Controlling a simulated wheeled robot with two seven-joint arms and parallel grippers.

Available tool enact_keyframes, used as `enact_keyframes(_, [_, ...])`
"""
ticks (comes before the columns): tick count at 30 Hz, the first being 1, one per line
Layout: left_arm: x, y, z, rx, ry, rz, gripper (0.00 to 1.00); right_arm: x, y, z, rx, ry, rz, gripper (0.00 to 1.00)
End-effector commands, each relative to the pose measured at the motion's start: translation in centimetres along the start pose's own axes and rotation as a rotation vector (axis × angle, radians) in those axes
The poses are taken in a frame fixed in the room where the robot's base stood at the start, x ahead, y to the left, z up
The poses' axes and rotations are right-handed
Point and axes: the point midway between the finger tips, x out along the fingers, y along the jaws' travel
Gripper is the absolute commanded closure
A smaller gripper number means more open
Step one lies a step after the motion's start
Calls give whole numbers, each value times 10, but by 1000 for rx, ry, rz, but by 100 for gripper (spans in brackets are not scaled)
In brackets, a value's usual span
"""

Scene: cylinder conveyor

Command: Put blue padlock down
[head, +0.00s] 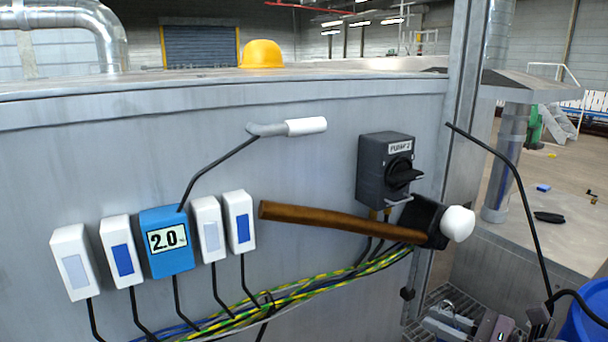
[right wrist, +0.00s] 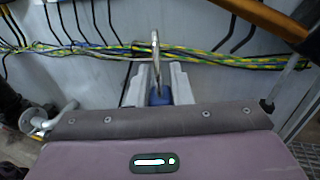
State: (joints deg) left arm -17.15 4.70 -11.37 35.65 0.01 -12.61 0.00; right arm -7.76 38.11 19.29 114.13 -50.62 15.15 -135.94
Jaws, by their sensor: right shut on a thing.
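The blue padlock (right wrist: 159,96) is between the fingers of my right gripper (right wrist: 157,84) in the right wrist view. Its grey shackle points away from the gripper, toward the panel wall. My right gripper shows low in the head view (head: 442,322), near the bottom edge, in front of the metal cabinet. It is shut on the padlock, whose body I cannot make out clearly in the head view. My left gripper is not in view.
A mallet (head: 335,220), a dark rotary switch (head: 385,170) and a blue meter (head: 167,242) are on the cabinet wall (head: 300,150). Yellow-green cables (head: 300,290) run below. A blue bin (head: 583,322) stands at lower right. A grey surface (head: 500,245) with small items lies at right.

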Motion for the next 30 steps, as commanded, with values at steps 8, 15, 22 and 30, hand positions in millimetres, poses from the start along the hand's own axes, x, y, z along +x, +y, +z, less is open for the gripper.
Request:
enact_keyframes(8, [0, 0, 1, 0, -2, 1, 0, -11, 80, -58, -3, -3, 106, 100])
enact_keyframes(15, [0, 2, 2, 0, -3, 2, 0, -14, 93, -65, -10, -1, 120, 100])
enact_keyframes(22, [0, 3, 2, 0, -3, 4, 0, -10, 95, -62, -12, -2, 144, 100])
enact_keyframes(30, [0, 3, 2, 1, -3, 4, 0, 19, 121, -36, -29, 1, 363, 100])
